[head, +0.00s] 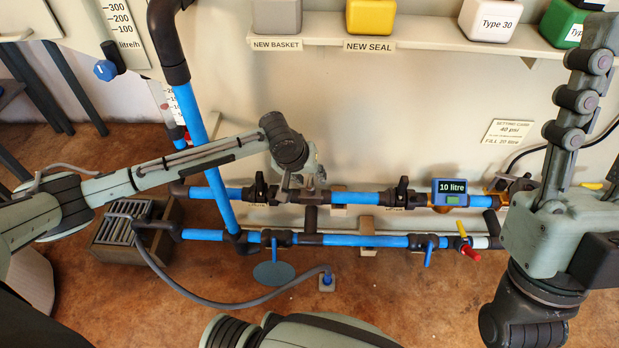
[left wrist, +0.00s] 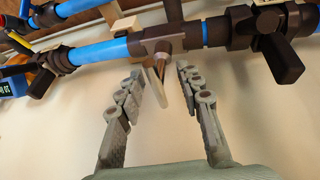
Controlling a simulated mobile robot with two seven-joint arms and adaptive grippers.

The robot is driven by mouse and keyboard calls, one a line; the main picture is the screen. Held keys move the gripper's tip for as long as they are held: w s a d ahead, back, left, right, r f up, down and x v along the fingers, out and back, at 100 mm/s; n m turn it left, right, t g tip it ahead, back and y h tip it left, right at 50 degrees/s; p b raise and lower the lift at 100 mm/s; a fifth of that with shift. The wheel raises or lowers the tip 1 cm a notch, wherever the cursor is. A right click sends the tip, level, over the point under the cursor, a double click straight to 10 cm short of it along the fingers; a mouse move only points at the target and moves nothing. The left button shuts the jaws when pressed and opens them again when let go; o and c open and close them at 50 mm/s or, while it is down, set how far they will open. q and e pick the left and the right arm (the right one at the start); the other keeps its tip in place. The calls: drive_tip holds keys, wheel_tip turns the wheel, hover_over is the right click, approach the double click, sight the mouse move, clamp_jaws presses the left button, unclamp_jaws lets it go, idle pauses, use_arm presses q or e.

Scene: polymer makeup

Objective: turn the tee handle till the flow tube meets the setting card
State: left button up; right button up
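The tee handle (left wrist: 154,82) is a thin, pale bar on a brown fitting on the upper blue pipe, seen in the left wrist view. My left gripper (left wrist: 162,85) is open, with one finger on each side of the handle. I cannot tell whether either finger touches it. In the head view my left gripper (head: 297,180) is at the upper pipe and hides much of the handle. The setting card (head: 505,131) on the wall reads 40 psi and fill 20 litre. The flow tube's scale (head: 119,20) is upper left, partly cut off. My right gripper (head: 577,100) points up at right.
Blue pipes with black valves (head: 402,192) run along the wall. A display (head: 449,187) reads 10 litre. A shelf (head: 420,35) holds several blocks above. A grate box (head: 125,235) and a grey hose (head: 225,303) are low on the left. The wall's middle is clear.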

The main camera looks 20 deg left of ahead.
use_arm(q)
clamp_jaws()
idle(0.3)
